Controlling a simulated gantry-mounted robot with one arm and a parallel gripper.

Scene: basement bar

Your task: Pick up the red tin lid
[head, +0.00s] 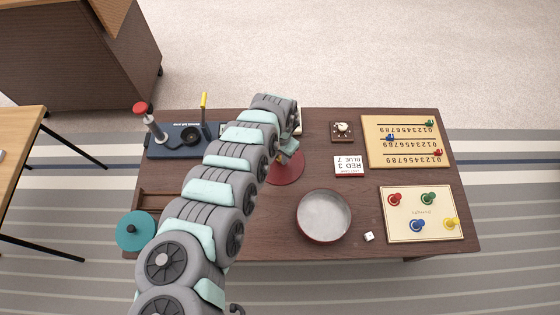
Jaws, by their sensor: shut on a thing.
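The red tin lid (287,172) is a flat dark red disc near the middle of the brown table, partly hidden by my arm. My gripper (289,152) is at the lid's upper part and appears shut on it. The fingertips are small and partly hidden by my wrist. I cannot tell whether the lid is resting on the table or raised. A round open tin (324,215) with a red outside and pale inside stands to the lower right of the lid.
A white score card (349,166) and a dark square box (342,131) lie right of the lid. Beyond are a number board (407,156), a peg board (438,232) and a white die (369,236). A blue-based device (168,151) and teal disc (136,231) are left.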

